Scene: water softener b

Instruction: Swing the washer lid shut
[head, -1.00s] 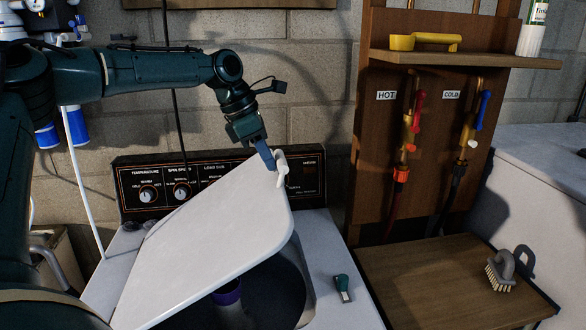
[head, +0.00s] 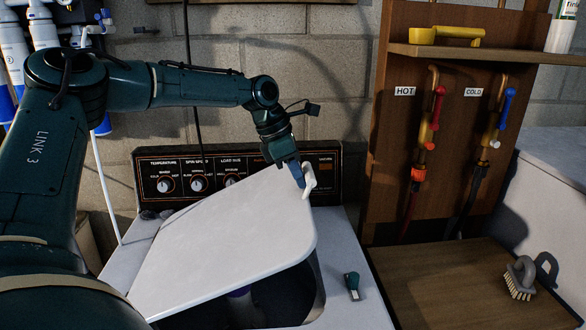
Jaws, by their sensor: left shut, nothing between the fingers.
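The white washer lid (head: 225,235) is partly open, tilted over the dark tub opening (head: 290,297) of the white washer (head: 350,250). A white handle or hook-like piece (head: 309,181) sits at the lid's upper right corner. My left gripper (head: 300,183) is shut and empty, its blue fingers at that corner beside the white piece. They look to be touching it, but I cannot tell for sure. Part of the tub's agitator (head: 242,302) shows under the lid. My right gripper is not in view.
A small teal-and-grey object (head: 353,285) lies on the washer top right of the opening. The control panel (head: 250,172) stands behind the lid. A wooden table (head: 440,285) with a brush (head: 520,278) is at the right, below the hot and cold valves (head: 428,120).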

